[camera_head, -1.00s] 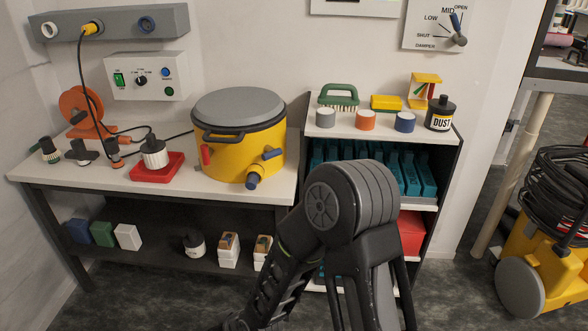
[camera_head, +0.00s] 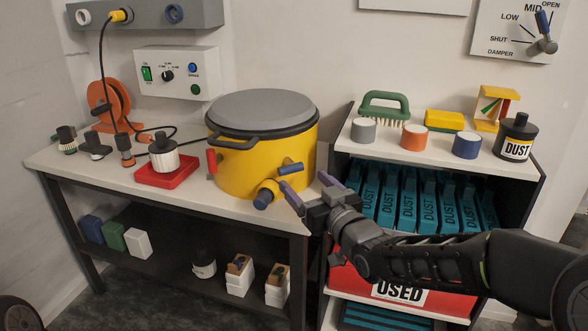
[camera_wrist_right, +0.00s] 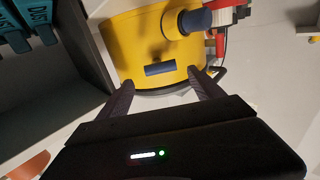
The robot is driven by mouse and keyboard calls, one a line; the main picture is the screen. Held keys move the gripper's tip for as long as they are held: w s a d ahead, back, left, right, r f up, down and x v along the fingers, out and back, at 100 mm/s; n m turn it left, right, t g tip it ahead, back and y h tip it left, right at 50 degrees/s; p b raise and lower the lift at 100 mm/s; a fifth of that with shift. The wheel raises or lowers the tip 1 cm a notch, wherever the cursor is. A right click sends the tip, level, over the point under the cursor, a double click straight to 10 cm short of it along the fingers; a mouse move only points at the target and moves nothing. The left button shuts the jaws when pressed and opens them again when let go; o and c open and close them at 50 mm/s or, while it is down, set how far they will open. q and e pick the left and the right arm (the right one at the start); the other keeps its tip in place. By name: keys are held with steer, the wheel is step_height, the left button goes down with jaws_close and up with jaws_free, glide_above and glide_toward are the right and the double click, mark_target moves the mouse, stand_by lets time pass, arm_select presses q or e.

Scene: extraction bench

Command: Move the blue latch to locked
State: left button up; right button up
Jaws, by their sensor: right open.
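The yellow canister (camera_head: 262,160) with a grey lid stands on the left bench. Its blue latch (camera_head: 291,168) is a short bar on the right side, lying near level with a slight tilt. It also shows in the right wrist view (camera_wrist_right: 160,68), lengthwise across the gap between my fingers. A red latch (camera_head: 211,161) sits on the canister's left side. My right gripper (camera_head: 303,181) is open and empty, its fingertips just short of the blue latch, apart from it as far as I can tell. My left gripper is out of view.
A blue-capped port (camera_head: 265,196) juts out just below the latch. A red tray (camera_head: 166,170) holds a white-and-black part to the left. On the right, a shelf unit (camera_head: 520,168) holds teal dust packs and a red used bin (camera_head: 452,303).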

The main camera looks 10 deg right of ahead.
mark_target(293, 171)
steer(key=x, duration=0.7)
steer(key=shift+w+a+b, duration=0.1)
steer(key=shift+w+b, duration=0.25)
steer(key=c, duration=1.4)
